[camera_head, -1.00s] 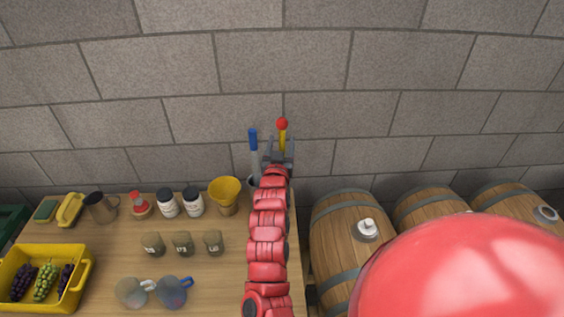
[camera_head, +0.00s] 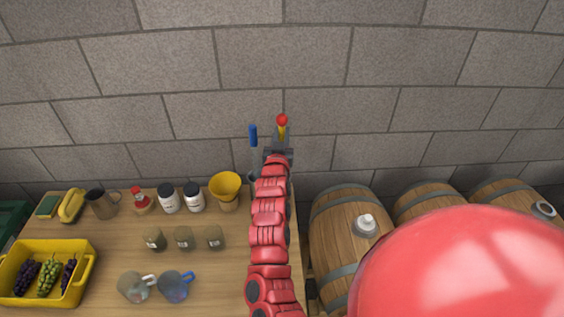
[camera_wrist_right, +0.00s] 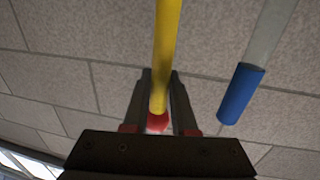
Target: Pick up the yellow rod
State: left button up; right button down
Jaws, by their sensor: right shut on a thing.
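The yellow rod (camera_head: 282,133) has a red ball end and stands upright at the back right of the table in the head view. My right gripper (camera_head: 279,150) is shut on it below the red end. In the right wrist view the yellow rod (camera_wrist_right: 166,50) runs between the two dark fingers of my right gripper (camera_wrist_right: 158,100), its red end close to the palm. The rod's lower end is hidden behind my arm in the head view. My left gripper is not in view.
A blue-capped rod (camera_head: 253,136) stands just left of the yellow one; it also shows in the wrist view (camera_wrist_right: 242,92). A yellow funnel (camera_head: 226,187) is left of my arm. Several barrels (camera_head: 340,215) stand right of the table, and a stone wall rises behind.

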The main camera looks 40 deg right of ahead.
jog(key=shift+r, duration=0.15)
notch_tip(320, 180, up, 18)
jog(key=b, duration=0.5)
jog(key=shift+b, duration=0.3)
jog(key=shift+b, duration=0.35)
